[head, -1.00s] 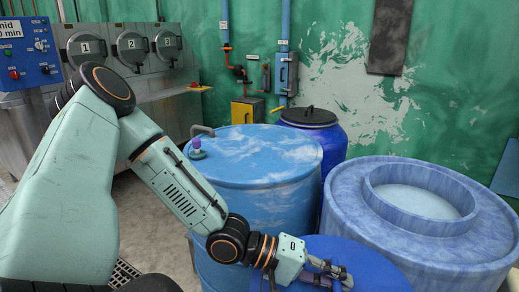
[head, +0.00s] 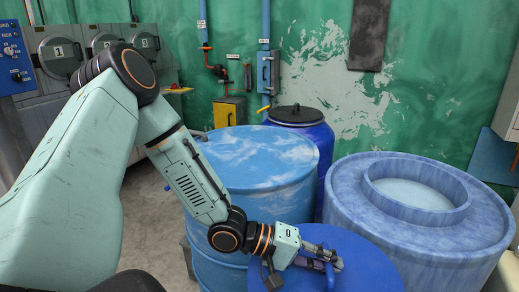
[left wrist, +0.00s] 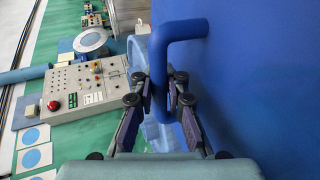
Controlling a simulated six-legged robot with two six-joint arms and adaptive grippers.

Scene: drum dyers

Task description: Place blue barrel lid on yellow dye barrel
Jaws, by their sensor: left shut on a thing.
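The blue barrel lid (head: 365,265) shows at the bottom of the head view as a plain, deep blue disc. Its bar handle (head: 331,277) stands up near my left gripper (head: 338,262). My left gripper is shut on this handle. In the left wrist view the lid (left wrist: 265,70) fills the right side, and its bent handle (left wrist: 180,30) runs down between the two fingers (left wrist: 172,85). What lies under the lid is hidden. No yellow dye barrel is in view. My right gripper is not in view.
A light blue drum (head: 265,165) stands just behind my left forearm, with a dark blue drum (head: 318,135) with a black lid behind it. A wide mottled blue tub (head: 350,195) stands close on the right. Numbered machines (head: 60,55) line the back left. Grey floor shows left.

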